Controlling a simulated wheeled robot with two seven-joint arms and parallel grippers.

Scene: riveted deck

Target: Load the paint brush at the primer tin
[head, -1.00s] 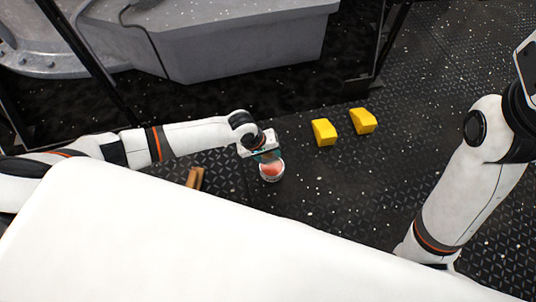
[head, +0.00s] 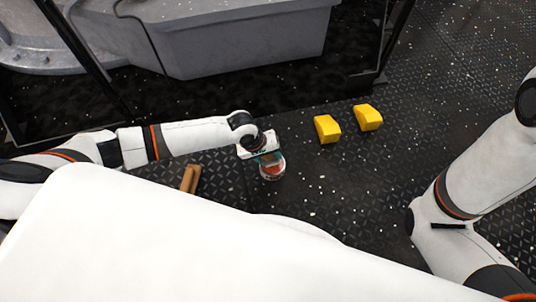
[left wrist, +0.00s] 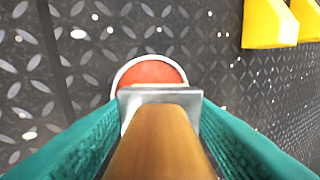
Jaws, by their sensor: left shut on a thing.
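The primer tin (head: 271,173) is a small round pale tin with a red top surface, standing on the dark deck. It also shows in the left wrist view (left wrist: 150,73). My left gripper (head: 264,158) is shut on the paint brush and sits over the tin. In the left wrist view the brush (left wrist: 160,145) shows a brown wooden handle between the teal finger pads and a grey metal ferrule over the tin's near side. The bristles are hidden below the ferrule, so I cannot tell whether they touch the red surface. My right gripper is out of view.
Two yellow blocks (head: 327,129) (head: 368,117) stand right of the tin. A brown wooden piece (head: 190,179) lies to its left. A large grey machine housing (head: 220,40) and dark posts stand behind. The deck right of the tin is mostly clear.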

